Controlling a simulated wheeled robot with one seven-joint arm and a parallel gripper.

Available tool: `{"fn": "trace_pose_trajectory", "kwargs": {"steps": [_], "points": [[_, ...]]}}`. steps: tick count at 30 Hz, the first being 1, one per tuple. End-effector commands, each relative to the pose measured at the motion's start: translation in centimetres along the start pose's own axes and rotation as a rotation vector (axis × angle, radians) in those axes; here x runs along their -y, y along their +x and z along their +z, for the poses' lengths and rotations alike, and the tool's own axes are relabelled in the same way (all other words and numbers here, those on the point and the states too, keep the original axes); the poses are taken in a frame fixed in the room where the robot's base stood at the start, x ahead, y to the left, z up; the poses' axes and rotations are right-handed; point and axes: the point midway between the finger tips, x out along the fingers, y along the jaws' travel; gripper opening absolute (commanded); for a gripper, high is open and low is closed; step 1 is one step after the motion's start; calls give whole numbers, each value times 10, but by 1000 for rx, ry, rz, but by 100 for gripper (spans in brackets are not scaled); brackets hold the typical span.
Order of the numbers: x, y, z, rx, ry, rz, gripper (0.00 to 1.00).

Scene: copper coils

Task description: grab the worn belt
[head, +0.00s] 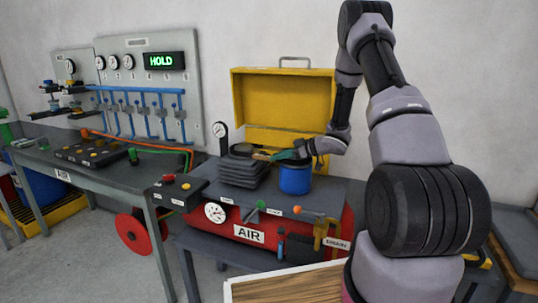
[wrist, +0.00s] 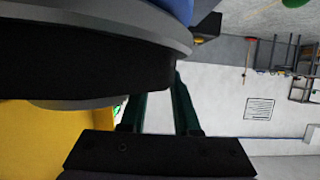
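I cannot single out the worn belt for certain. A dark round piece (head: 242,148) lies on the stacked dark fins in the head view, and a small yellowish piece shows beside my fingertips; either is too small to identify. My gripper (head: 272,156), with teal fingers, reaches left over the blue canister toward that piece. In the wrist view the fingers of my gripper (wrist: 153,100) stand apart with pale wall visible between them. A large dark rounded body (wrist: 90,55) with a grey rim fills the upper left and hides part of the fingers. Contact cannot be told.
The blue canister (head: 296,180) stands under my gripper, right of the fins (head: 244,172). An open yellow case (head: 283,100) stands behind. A red air tank (head: 255,222) is below. A gauge panel (head: 150,75) reads HOLD. A bench (head: 70,178) stands left.

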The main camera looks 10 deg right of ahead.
Motion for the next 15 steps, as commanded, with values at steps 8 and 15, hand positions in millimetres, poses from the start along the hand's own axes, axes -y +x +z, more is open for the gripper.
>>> {"fn": "trace_pose_trajectory", "kwargs": {"steps": [8,15], "points": [[-1,12,0,0,-1,2,30],[0,11,0,0,-1,2,0]]}}
